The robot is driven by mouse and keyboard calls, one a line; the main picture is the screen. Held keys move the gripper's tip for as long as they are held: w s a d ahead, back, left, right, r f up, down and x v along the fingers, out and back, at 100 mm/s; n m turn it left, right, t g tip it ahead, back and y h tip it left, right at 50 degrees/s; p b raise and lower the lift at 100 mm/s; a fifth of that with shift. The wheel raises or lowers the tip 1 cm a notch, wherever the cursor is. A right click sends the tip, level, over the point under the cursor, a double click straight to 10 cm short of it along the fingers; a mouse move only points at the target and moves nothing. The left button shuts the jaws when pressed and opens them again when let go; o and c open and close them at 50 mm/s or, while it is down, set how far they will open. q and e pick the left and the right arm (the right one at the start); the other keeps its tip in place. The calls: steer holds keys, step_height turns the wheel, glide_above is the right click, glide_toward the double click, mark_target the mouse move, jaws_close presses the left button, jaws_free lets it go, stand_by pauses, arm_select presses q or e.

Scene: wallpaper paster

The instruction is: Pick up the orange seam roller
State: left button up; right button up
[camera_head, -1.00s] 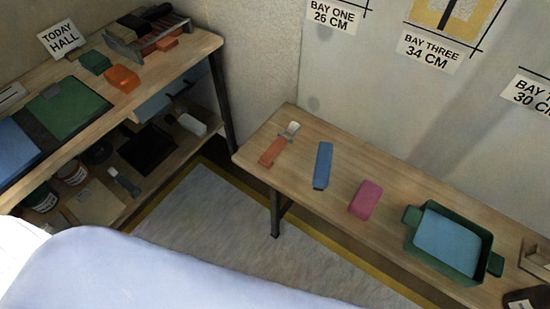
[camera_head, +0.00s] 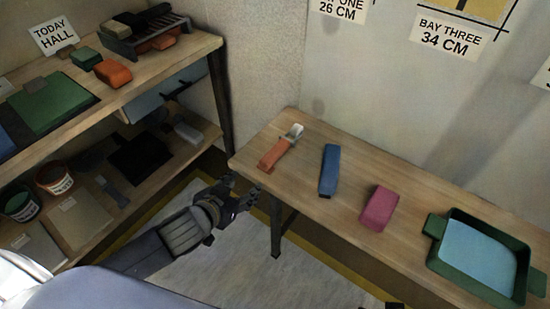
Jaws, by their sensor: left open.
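The orange seam roller (camera_head: 272,157) lies on the right-hand wooden bench, near its left end. Its orange handle points toward the front edge and its pale roller head toward the wall. My left gripper (camera_head: 250,192) is open and empty, just off the front left corner of the bench, in front of and a little left of the roller. It is apart from the roller. My right gripper is not seen.
On the bench (camera_head: 320,215), a blue block (camera_head: 329,170), a pink block (camera_head: 379,208) and a green tray (camera_head: 437,226) stand to the right of the roller. A loaded shelf unit (camera_head: 188,58) is at left. A dark sliver at the bottom edge is unclear.

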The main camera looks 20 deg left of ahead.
mark_target(267, 158)
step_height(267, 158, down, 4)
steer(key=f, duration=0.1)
arm_select(q)
steer(key=shift+w+d+r+m+t+h+b, duration=0.1)
steer(key=shift+w+d+m+t+h+b, duration=0.25)
steer(key=shift+w, duration=1.15)
steer(key=shift+w+d+r+m+t+h, duration=0.1)
steer(key=shift+w+d+h, duration=0.4)
steer(key=shift+w, duration=1.05)
steer(key=shift+w+d+r+m+t+h+b, duration=0.1)
steer(key=shift+w+d+m+t+h+b, duration=0.3)
steer(key=shift+w, duration=1.1)
steer(key=shift+g, duration=0.25)
steer(key=shift+x, duration=2.15)
steer(key=shift+a, duration=0.1)
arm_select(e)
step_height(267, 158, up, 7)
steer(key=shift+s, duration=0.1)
arm_select(q)
steer(key=c, duration=1.1)
